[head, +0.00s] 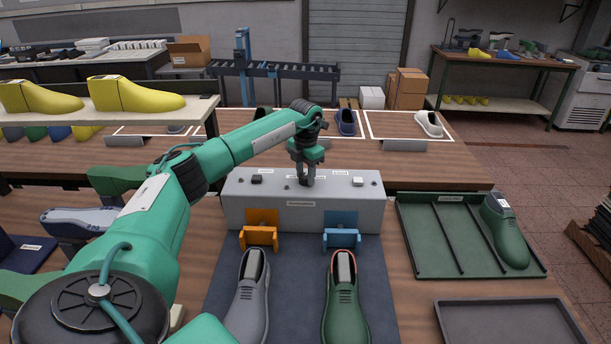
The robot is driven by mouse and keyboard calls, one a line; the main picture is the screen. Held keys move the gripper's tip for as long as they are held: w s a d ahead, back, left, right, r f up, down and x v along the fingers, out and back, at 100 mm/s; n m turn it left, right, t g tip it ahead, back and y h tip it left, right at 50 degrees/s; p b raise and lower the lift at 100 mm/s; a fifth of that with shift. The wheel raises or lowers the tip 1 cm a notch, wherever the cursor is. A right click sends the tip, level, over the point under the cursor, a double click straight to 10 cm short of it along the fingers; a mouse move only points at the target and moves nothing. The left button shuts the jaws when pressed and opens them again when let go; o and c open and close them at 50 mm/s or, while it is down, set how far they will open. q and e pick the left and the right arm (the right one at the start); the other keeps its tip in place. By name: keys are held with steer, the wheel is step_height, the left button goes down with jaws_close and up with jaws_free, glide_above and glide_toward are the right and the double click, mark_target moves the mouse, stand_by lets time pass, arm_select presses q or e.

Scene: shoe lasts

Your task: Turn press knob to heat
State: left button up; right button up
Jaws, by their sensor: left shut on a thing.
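The press (345,212) is a long grey box across the middle of the table, with small labels, a black knob or button at its left and a white one at its right. My left gripper (306,181) points down over the middle of the press top, its fingers shut on a small dark knob there. The fingers hide most of that knob, so I cannot tell which way it points. The labels are too small to read. My right gripper is not in view.
An orange clamp (262,236) and a blue clamp (341,238) sit before the press. A grey shoe (247,300) and a green shoe (344,305) lie on the dark mat. A green tray (425,237) holds a green last (505,232) at right.

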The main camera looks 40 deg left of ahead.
mark_target(306, 175)
arm_select(q)
steer(key=m, duration=0.3)
steer(key=shift+r, duration=0.1)
steer(key=shift+m+b, duration=0.35)
steer(key=shift+m, duration=0.65)
steer(key=o, duration=1)
steer(key=shift+r+b, duration=1.5)
steer(key=shift+r, duration=5.4)
